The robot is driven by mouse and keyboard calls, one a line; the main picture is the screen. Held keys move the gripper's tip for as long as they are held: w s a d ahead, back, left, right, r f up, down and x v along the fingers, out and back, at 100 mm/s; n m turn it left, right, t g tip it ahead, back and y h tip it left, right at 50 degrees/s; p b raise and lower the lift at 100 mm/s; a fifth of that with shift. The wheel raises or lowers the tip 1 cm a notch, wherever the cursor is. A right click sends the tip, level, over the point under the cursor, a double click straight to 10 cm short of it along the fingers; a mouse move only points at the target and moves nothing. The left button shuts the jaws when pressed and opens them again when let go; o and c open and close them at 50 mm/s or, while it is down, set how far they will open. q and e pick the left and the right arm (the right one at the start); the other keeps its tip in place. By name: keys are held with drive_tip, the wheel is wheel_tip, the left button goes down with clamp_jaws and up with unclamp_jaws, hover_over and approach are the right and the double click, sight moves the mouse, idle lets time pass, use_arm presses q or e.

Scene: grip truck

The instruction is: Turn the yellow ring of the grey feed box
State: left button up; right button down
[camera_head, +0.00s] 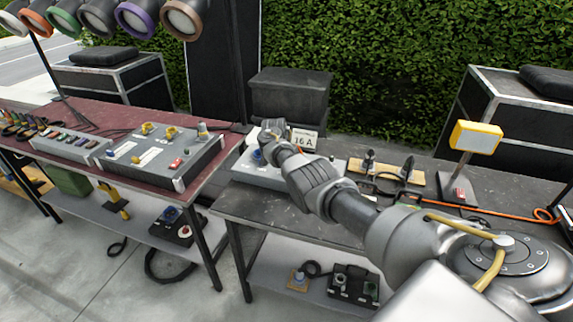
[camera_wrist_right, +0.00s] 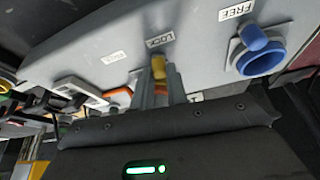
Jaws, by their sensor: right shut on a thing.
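The grey feed box (camera_head: 262,178) stands at the left end of the right-hand table, partly hidden by my right arm. In the wrist view its grey face (camera_wrist_right: 110,42) fills the upper part, with labels LOCK and FREE. My right gripper (camera_wrist_right: 161,86) is shut on the yellow ring (camera_wrist_right: 158,66), just below the LOCK label. Only a small part of the ring shows between the fingers. In the head view my right gripper (camera_head: 268,140) is over the box and the ring is hidden. My left gripper is not in view.
A blue socket (camera_wrist_right: 262,52) sits right of the ring, near FREE. A "16 A" sign (camera_head: 304,141) stands behind the box. Right of it are a wooden board with black connectors (camera_head: 385,172), an orange cable (camera_head: 500,214) and a yellow lamp (camera_head: 475,137). Another grey panel (camera_head: 150,158) is left.

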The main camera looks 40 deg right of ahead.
drive_tip(key=shift+a, duration=0.1)
drive_tip(key=c, duration=1.4)
unclamp_jaws()
drive_tip(key=shift+w, duration=0.1)
drive_tip(key=shift+r, duration=0.1)
drive_tip(key=shift+r, duration=0.25)
drive_tip(key=p+v, duration=0.1)
drive_tip(key=v, duration=0.9)
drive_tip(key=shift+a+p, duration=0.15)
drive_tip(key=shift+p, duration=0.15)
